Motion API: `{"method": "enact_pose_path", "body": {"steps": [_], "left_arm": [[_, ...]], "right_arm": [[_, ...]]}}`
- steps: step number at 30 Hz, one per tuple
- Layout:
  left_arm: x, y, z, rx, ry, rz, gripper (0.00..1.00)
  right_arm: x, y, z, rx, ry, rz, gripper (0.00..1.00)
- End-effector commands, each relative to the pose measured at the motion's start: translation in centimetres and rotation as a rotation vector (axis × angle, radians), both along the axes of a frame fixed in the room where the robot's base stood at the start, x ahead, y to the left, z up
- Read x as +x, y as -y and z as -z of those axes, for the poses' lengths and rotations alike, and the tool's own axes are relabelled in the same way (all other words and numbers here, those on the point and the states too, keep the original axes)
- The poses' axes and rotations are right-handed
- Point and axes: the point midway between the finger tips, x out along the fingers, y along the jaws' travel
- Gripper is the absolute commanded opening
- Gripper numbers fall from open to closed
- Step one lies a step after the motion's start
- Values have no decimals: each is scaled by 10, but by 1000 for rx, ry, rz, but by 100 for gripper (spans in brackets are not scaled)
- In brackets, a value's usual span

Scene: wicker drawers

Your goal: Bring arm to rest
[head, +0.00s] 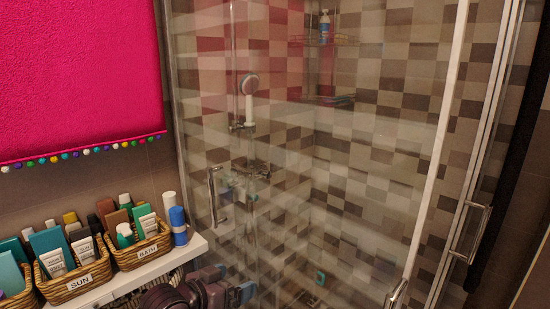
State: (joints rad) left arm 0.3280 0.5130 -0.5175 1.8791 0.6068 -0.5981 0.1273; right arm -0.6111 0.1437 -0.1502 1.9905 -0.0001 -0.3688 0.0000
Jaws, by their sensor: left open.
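My left gripper (236,281) shows at the bottom of the head view, right of the white shelf's front end. It is dark with blue-grey fingertips. The fingers are apart and I see nothing between them. It is in front of the lower part of the glass shower door (300,190). Part of my arm behind it is cut off by the lower picture edge. My right gripper is not in view.
A white shelf (190,247) holds wicker baskets labelled SUN (78,284) and SKIN (140,252), full of bottles. A blue-and-white can (178,225) stands at its end. Metal door handles (214,195) stick out from the glass. A pink towel (75,75) hangs upper left.

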Motion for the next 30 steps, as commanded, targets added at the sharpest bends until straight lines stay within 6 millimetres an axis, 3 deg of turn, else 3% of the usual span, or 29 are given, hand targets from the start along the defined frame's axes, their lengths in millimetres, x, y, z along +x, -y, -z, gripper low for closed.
{"method": "enact_pose_path", "body": {"steps": [1, 11, 18, 24, 30], "left_arm": [[-10, -7, 16, -10, -10, -30, 92], [-75, -61, 98, -1, -36, -244, 92], [-140, -109, 153, 67, -73, -413, 92], [-204, -149, 189, 159, -116, -541, 92], [-249, -175, 208, 235, -147, -616, 92]], "right_arm": [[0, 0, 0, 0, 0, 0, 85], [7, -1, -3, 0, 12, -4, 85], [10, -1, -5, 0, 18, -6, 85], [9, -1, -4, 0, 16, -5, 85], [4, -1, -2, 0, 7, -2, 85]]}}
